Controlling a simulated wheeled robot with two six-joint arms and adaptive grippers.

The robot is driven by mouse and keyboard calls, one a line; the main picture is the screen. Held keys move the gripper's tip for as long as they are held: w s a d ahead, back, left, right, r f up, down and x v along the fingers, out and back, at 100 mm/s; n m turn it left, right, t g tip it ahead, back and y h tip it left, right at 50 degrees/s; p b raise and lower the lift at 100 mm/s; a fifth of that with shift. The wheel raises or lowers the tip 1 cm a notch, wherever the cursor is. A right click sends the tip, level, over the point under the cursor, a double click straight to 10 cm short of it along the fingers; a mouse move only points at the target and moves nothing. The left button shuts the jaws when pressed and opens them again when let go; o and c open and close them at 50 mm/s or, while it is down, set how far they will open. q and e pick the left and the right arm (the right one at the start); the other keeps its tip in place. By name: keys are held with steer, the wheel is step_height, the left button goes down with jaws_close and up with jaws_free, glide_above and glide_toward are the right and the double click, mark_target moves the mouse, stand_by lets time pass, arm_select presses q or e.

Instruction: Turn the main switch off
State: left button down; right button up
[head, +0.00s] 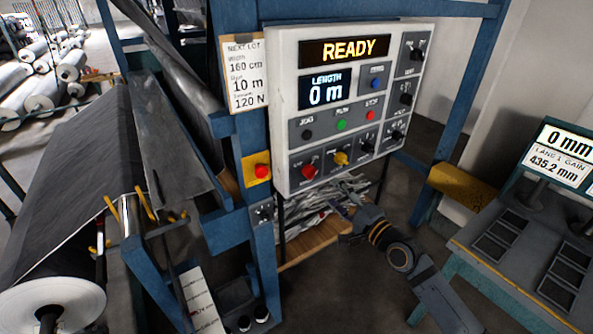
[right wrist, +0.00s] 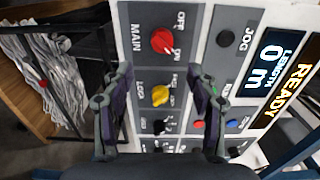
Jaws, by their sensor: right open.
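The main switch is a red rotary knob (head: 309,171) at the lower left of the white control panel (head: 284,110). In the right wrist view the red knob (right wrist: 165,41) sits beside the word MAIN, with OFF and ON marked by it. Its handle seems to lean toward ON. My right gripper (head: 345,197) is below the panel in the head view, apart from the knob. In the right wrist view its two fingers (right wrist: 160,78) are spread and empty, with the knob ahead between their lines. My left gripper is not in view.
A yellow knob (head: 341,158) is next to the red one, with black knobs further right. Jog, run and stop buttons sit above. A red emergency button (head: 262,171) on a yellow box is to the left. A blue frame post (head: 460,110) stands at right.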

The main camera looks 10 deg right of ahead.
mark_target(314, 175)
steer(key=x, duration=1)
steer(key=shift+a+r, duration=0.15)
steer(key=shift+c, duration=0.3)
steer(key=c, duration=1.1)
steer(key=shift+n+b, duration=7.5)
steer(key=shift+n, duration=1.6)
